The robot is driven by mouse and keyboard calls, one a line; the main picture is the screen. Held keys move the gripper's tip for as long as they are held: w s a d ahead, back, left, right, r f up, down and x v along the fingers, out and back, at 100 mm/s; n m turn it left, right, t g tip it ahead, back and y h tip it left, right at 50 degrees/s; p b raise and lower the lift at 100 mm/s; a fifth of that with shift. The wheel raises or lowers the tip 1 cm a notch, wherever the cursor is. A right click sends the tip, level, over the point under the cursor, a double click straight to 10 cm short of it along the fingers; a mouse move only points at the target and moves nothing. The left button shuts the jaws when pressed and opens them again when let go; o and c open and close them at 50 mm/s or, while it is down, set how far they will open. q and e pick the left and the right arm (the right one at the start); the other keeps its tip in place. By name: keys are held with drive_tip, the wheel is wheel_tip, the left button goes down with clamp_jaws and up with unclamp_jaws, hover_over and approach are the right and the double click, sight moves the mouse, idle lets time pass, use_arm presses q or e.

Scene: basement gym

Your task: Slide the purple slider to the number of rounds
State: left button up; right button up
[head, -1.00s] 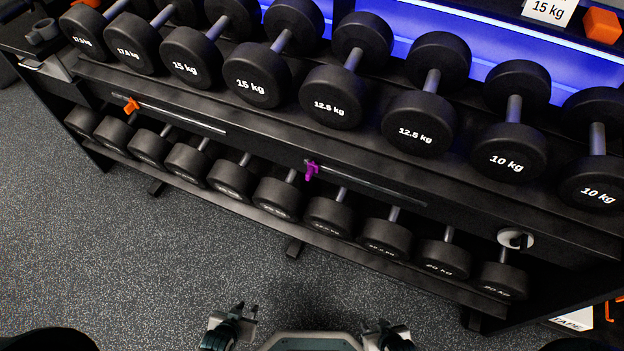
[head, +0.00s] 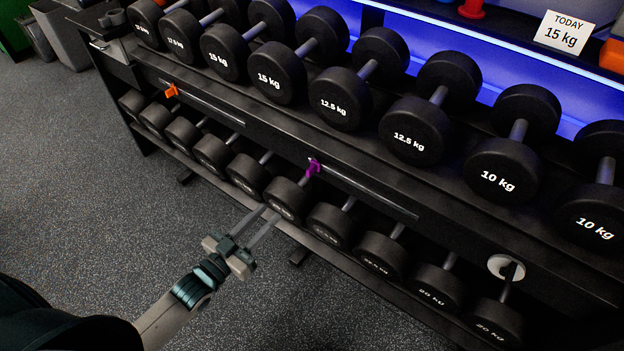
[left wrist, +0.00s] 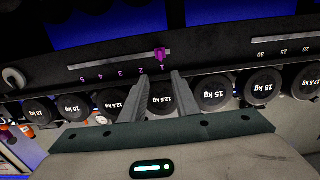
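The purple slider (head: 313,168) sits at the left end of its slotted track (head: 370,193) on the rack's front rail. In the left wrist view, which looks upside down, the purple slider (left wrist: 161,54) is beside the numeral 1, with purple numerals up to 5 along the track (left wrist: 110,61). My left gripper (head: 268,215) is open and empty, below and left of the slider in the head view. In the left wrist view its fingers (left wrist: 160,75) are apart, with the slider just beyond them, not between them. My right gripper is out of view.
An orange slider (head: 172,91) sits on a second track at the left. Dumbbells fill the shelves above and below the rail. A card (head: 563,32) reads "TODAY 15 kg". A round white fitting (head: 506,268) is at the rail's right. The floor in front is clear.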

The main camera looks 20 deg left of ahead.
sight(307, 174)
use_arm(q)
drive_tip(key=shift+w, duration=0.2)
drive_tip(key=p+x, duration=0.1)
drive_tip(key=x, duration=1.6)
drive_tip(key=shift+f, duration=0.15)
clamp_jaws()
idle(1.1)
